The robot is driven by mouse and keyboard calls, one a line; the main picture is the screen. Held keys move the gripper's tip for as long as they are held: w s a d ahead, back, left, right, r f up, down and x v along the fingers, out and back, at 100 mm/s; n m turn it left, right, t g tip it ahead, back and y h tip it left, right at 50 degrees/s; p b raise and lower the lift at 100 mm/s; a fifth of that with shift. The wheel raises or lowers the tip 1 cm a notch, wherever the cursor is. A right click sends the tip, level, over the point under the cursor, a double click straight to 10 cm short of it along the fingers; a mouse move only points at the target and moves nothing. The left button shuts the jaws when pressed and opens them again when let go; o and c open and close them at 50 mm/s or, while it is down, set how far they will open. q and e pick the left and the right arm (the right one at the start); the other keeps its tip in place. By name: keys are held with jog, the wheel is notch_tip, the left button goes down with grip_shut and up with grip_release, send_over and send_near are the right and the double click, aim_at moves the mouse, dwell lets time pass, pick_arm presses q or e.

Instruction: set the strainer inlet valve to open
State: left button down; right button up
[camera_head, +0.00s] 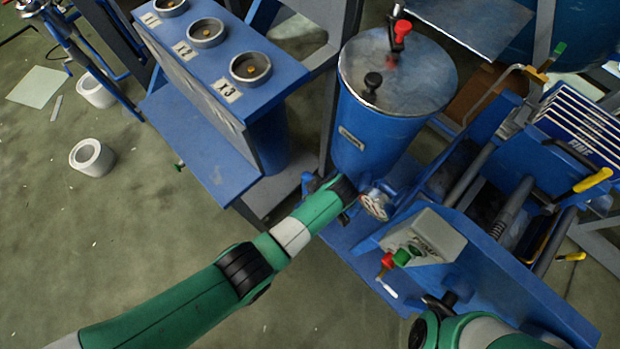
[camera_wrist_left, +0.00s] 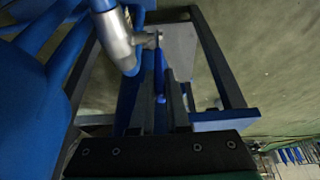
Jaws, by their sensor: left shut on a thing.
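My left gripper (camera_wrist_left: 160,108) is shut on a blue valve handle (camera_wrist_left: 158,70) in the left wrist view. The handle joins a grey metal valve body (camera_wrist_left: 120,42) at its upper end, beside blue pipework. I take this for the strainer inlet valve, but no label is readable. In the head view my left arm (camera_head: 292,234) reaches to the foot of the blue lidded vessel (camera_head: 366,140); its fingers and the handle are hidden there. My right arm (camera_head: 482,330) shows at the lower right, with no fingers visible.
A blue stand with labelled cups (camera_head: 227,75) is at the upper left. The lower-left floor is open.

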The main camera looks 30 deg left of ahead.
pick_arm(q)
jog(key=shift+s+d+f+y, duration=0.1)
jog(key=shift+s+d+y, duration=0.05)
jog(key=shift+d+y, duration=0.15)
jog(key=shift+s+d+t+y+b, duration=0.25)
jog(key=shift+d+t+y+b, duration=0.15)
jog(key=shift+d+y+b, duration=0.6)
jog(key=c, duration=0.9)
grip_release()
jog(key=shift+a, duration=0.15)
